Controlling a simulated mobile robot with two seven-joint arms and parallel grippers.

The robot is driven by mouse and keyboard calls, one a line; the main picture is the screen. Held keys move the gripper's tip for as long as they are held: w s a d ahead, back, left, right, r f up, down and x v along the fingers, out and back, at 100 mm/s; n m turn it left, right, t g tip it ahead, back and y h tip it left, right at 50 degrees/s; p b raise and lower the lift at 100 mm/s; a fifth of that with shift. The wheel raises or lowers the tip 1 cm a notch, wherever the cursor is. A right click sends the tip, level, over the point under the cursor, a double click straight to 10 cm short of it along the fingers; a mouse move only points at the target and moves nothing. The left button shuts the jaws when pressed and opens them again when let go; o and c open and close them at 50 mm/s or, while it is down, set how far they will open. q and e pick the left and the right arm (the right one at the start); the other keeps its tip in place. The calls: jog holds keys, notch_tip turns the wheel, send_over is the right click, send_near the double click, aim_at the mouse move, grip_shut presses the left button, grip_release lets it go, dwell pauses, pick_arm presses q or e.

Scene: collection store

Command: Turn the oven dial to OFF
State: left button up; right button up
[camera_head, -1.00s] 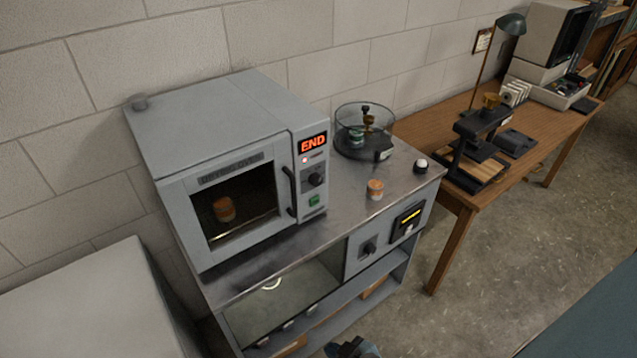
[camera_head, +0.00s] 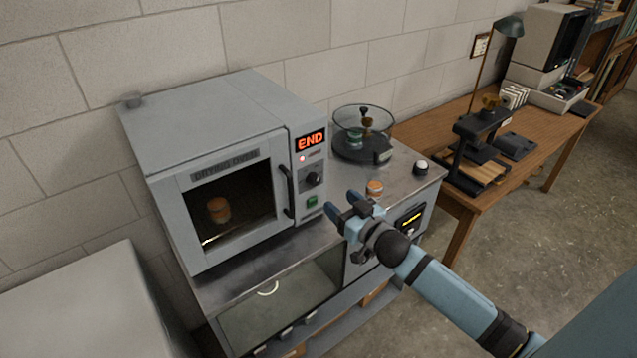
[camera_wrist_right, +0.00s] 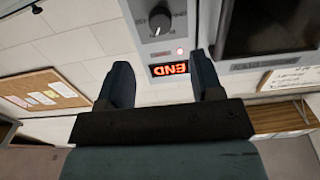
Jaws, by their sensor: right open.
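The grey drying oven (camera_head: 215,125) stands on a metal-topped bench, its door shut, with an orange-banded jar (camera_head: 219,210) behind the glass. Its display (camera_head: 311,140) reads END in red, with a small red light below. The round black oven dial (camera_head: 314,179) is under the display, above a green switch. My right gripper (camera_head: 343,205) is open and empty, in front of and to the right of the dial, apart from it. In the right wrist view the dial (camera_wrist_right: 160,19) appears upside down beyond the open fingers, its white mark visible. My left gripper is not in view.
A second orange-banded jar (camera_head: 374,188) stands on the bench right behind my gripper. A wooden table (camera_head: 540,150) with instruments stands at right.

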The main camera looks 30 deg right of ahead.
aim_at(317, 182)
jog(key=w, duration=0.5)
jog(key=w+p, duration=0.1)
jog(key=w, duration=0.2)
jog(key=shift+a, duration=0.35)
jog(key=shift+w, duration=0.7)
jog(key=shift+c, duration=0.6)
jog(key=c, duration=0.8)
